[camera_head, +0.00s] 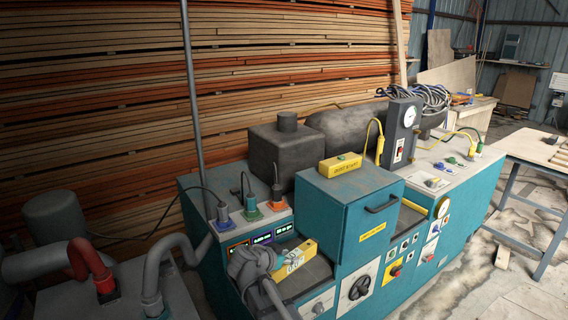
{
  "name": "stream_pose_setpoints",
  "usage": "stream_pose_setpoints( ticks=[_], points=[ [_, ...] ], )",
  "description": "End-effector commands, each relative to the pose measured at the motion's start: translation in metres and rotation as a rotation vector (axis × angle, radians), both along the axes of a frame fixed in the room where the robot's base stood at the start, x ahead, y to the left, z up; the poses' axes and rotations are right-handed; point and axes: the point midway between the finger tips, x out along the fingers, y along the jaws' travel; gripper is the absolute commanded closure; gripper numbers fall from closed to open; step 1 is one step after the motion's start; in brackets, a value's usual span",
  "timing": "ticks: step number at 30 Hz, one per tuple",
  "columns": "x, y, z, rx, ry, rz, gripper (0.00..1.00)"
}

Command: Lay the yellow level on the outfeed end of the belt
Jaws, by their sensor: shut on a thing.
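My gripper (266,262) is at the lower middle of the head view, shut on a yellow block-shaped body with lettering, which looks like the yellow level (296,257). Part of the level is hidden behind the fingers. The level is tilted in the picture and is over the dark belt surface (318,272) on the near left side of the teal machine. I cannot tell whether it touches the belt. More of the bed shows on the right side of the machine's box, near a yellow strip (413,205).
The teal box (365,215) with a handle rises right of my gripper and carries a yellow box (340,164). Coloured plugs with cables (252,210) stand behind the level. Grey and red hoses (90,265) are at left. A wooden table (535,148) is at far right.

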Motion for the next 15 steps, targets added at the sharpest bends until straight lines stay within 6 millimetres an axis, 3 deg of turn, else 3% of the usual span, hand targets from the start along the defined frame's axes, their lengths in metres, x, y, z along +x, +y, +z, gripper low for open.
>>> stream_pose_setpoints(
  ticks=[15],
  points=[
    [0.002, 0.002, -0.018, 0.0, 0.0, -0.127, 1.0]
  ],
)
